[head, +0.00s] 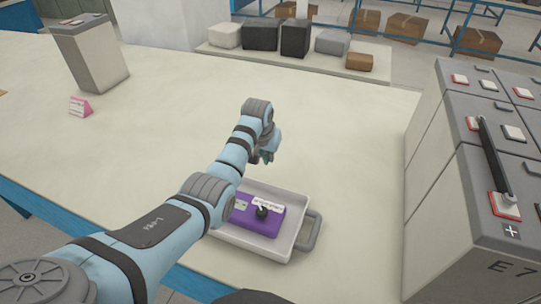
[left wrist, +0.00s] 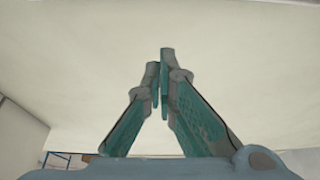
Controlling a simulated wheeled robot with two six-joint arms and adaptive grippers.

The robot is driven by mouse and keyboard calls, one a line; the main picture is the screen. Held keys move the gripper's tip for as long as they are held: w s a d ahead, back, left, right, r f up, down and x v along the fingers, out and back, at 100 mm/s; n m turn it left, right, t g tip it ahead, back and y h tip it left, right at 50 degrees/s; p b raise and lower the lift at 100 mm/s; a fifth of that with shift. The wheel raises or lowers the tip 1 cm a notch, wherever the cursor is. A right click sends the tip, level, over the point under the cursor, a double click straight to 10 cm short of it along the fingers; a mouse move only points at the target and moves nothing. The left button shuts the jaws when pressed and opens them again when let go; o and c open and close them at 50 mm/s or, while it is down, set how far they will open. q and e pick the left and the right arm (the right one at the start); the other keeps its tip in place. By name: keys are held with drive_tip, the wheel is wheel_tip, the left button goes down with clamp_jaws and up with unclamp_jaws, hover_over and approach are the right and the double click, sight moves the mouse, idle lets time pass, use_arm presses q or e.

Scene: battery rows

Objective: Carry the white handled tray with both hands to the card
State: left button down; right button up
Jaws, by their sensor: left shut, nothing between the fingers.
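The white handled tray (head: 262,248) sits on the table near its front edge. Its grey right handle (head: 313,232) shows; my left arm hides the tray's left end. A purple block (head: 262,217) with a white label and a black knob lies in the tray. My right gripper is out of view.
A tall grey case (head: 90,55) stands at the table's back left. Large grey battery cabinets (head: 470,165) rise at the right. Several boxes (head: 295,38) line a low shelf beyond the table. The tabletop (head: 170,110) between card and tray is clear.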

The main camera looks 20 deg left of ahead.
use_arm(q)
drive_tip(key=b+x, duration=0.4)
drive_tip(key=x, duration=0.3)
drive_tip(key=shift+a+f+b, duration=0.1)
drive_tip(key=shift+f+b, duration=0.25)
drive_tip(key=shift+b, duration=0.05)
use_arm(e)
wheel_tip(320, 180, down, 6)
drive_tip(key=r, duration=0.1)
use_arm(q)
drive_tip(key=s+r+p, duration=0.1)
drive_tip(key=p, duration=0.2)
drive_tip(key=shift+r, duration=0.1)
drive_tip(key=s+p, duration=0.2)
drive_tip(key=s, duration=0.1)
drive_tip(key=shift+r, duration=0.2)
drive_tip(key=shift+s, duration=0.2)
drive_tip(key=shift+w+f, duration=0.1)
drive_tip(key=shift+f, duration=0.1)
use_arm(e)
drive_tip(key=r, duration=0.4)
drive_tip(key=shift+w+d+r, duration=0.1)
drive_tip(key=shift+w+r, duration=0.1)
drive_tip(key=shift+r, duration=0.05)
use_arm(q)
drive_tip(key=shift+w, duration=0.1)
